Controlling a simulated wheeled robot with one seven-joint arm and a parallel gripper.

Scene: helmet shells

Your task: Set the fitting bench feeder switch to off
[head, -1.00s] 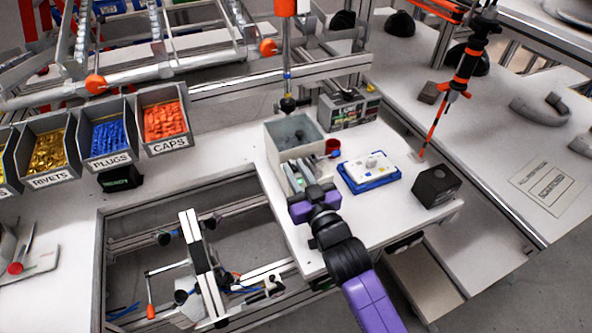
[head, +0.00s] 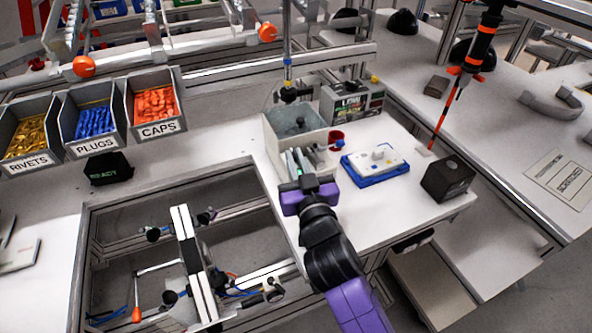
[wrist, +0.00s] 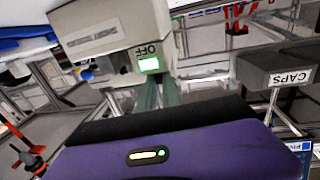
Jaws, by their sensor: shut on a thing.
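The fitting bench feeder (head: 315,152) is a pale box with an open grey bin on top, standing on the white bench. It also shows in the wrist view (wrist: 110,32), tilted in the picture. The word OFF and a lit green panel (wrist: 149,64) are on its near face. My gripper (head: 299,167) is at the feeder's front; its pale green fingers (wrist: 158,92) reach to the face beside the lit panel. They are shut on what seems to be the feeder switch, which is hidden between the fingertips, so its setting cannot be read.
A white part in a blue tray (head: 375,163), a red cup (head: 336,136) and a black box (head: 448,179) stand right of the feeder. A device with a display (head: 352,100) is behind it. Bins of rivets, plugs and caps (head: 158,108) are at left. A framed opening lies left of my arm.

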